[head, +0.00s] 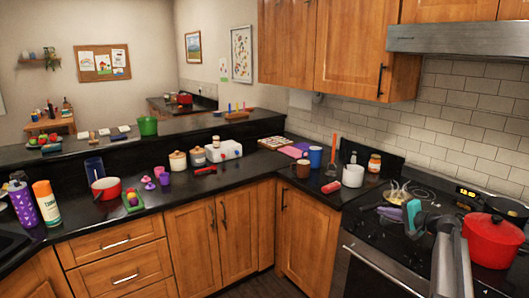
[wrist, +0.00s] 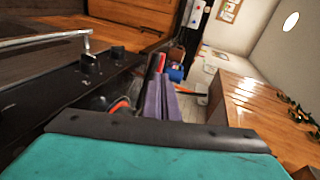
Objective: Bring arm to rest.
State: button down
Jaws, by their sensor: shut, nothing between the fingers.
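My arm (head: 450,262) rises at the lower right of the head view, in front of the stove. My gripper (head: 394,197) is over the cooktop, with a teal housing and purple-grey fingers. In the wrist view my gripper (wrist: 160,92) shows its two fingers close together, shut and empty, beyond the teal housing along the lower edge. The arm is bent and held up above the stove front. Part of the arm is outside the picture.
A red pot (head: 495,240) stands on the stove (head: 375,240) close to the right of my arm. A white mug (head: 352,176) and an orange-lidded jar (head: 374,163) stand on the counter to the left. A range hood (head: 460,38) hangs above.

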jog(key=s+a+f+n+g, duration=0.1)
jog(key=s+a+f+g, duration=0.15)
jog(key=a+f, duration=1.05)
jog(key=s+a+f+n+g, duration=0.1)
jog(key=s+a+f+g, duration=0.2)
jog(key=s+a+f, duration=0.5)
jog(key=s+a+f+n+g, duration=0.15)
jog(key=s+a+f, duration=0.4)
jog(key=f, duration=0.55)
jog(key=s+a+f+n+g, duration=0.1)
jog(key=s+a+f+g, duration=0.2)
jog(key=s+a+f, duration=0.45)
jog(key=s+a+f+n+g+h, duration=0.1)
jog(key=s+a+f+n+g, duration=0.15)
jog(key=s+f, duration=0.55)
jog(key=s+a+f+n+g+h, duration=0.1)
jog(key=s+a+f+g, duration=0.3)
jog(key=s, duration=0.8)
jog(key=s+d+n+g+h, duration=0.1)
jog(key=s+d+h, duration=0.1)
jog(key=s+d, duration=0.3)
jog(key=s+d+f+n+g+h, duration=0.1)
jog(key=s+d, duration=0.4)
jog(key=s, duration=0.5)
jog(key=shift+s+n+h+b, duration=0.3)
jog(key=shift+n+h, duration=0.4)
jog(key=shift+h, duration=0.2)
jog(key=shift+w, duration=0.1)
